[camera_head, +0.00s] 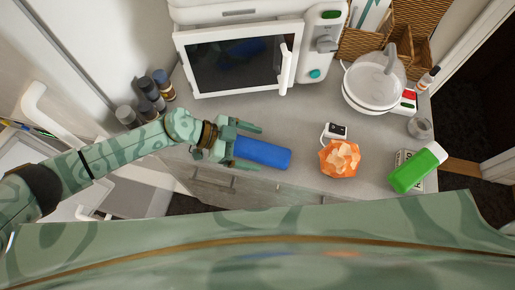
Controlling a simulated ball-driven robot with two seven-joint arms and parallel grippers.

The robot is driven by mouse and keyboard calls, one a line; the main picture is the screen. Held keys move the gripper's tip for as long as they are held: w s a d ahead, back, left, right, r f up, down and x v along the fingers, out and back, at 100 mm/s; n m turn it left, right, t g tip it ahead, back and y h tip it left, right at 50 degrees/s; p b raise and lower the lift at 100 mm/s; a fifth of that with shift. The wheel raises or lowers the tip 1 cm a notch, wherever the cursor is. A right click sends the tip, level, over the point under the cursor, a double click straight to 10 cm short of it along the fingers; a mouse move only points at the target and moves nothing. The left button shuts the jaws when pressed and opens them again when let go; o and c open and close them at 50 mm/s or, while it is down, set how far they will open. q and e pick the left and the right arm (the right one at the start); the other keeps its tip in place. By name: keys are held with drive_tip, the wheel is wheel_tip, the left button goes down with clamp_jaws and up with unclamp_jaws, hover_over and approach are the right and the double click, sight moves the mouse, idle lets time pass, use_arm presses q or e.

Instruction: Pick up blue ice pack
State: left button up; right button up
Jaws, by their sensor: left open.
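The blue ice pack (264,153) lies flat on the grey counter in front of the microwave, near the counter's front edge. My left gripper (247,147) is open at the pack's left end. One finger shows on the far side of the pack, and the other finger shows on its near side. The pack's left end reaches in between the fingers; I cannot tell whether either finger touches it. My right gripper does not show.
The white microwave (183,50) stands behind the pack. Several small jars (149,90) stand at left. An orange crumpled object (340,159), a green bottle (413,170) and a white bowl (367,101) are at right. Bare counter lies between pack and microwave.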

use_arm(q)
drive_tip(key=shift+d+f, duration=0.15)
drive_tip(key=shift+d, duration=0.05)
drive_tip(key=shift+a, duration=0.1)
drive_tip(key=c, duration=1.3)
drive_tip(key=shift+c, duration=0.2)
